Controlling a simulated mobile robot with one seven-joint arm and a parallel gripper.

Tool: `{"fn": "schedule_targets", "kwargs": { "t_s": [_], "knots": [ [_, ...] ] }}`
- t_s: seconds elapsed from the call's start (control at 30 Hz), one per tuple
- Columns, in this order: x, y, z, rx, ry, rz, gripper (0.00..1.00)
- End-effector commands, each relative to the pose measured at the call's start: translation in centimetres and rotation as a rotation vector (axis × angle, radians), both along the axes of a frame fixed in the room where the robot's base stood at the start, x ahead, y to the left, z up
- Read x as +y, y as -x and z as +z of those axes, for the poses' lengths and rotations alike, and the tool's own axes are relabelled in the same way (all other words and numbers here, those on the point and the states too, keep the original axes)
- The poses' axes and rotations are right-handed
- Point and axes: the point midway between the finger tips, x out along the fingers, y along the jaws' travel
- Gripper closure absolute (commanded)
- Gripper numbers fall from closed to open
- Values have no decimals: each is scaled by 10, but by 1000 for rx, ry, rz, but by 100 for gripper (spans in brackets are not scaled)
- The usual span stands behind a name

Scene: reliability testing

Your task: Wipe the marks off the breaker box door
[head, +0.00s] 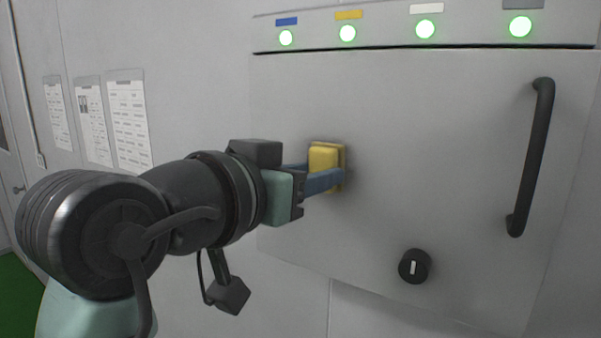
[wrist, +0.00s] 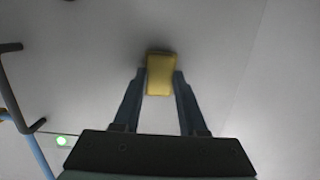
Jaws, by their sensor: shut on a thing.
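A grey breaker box door (head: 430,130) fills the right half of the head view, with a dark bar handle (head: 533,158) at its right and a round black knob (head: 414,266) low down. My gripper (head: 325,178) is at the door's left part, its blue fingers shut on a yellow sponge (head: 325,157). The sponge is at the door face and appears to touch it. In the wrist view the sponge (wrist: 160,75) sits between the two fingertips (wrist: 160,84). I see no marks on the visible door surface; the part behind the sponge and gripper is hidden.
Above the door is a strip with several green lights (head: 425,29) and coloured labels. Several paper sheets (head: 128,118) hang on the wall at left. The handle and knob stick out from the door. The door's middle is clear.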

Motion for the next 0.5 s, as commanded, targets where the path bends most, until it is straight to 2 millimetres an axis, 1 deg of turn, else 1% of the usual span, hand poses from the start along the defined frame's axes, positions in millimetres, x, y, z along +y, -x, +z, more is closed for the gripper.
{"fn": "schedule_targets", "kwargs": {
  "t_s": [0.4,0.5],
  "knots": [
    [-29,17,0,0,-2,-3,100],
    [-33,20,0,0,-1,-2,100]
  ]
}}
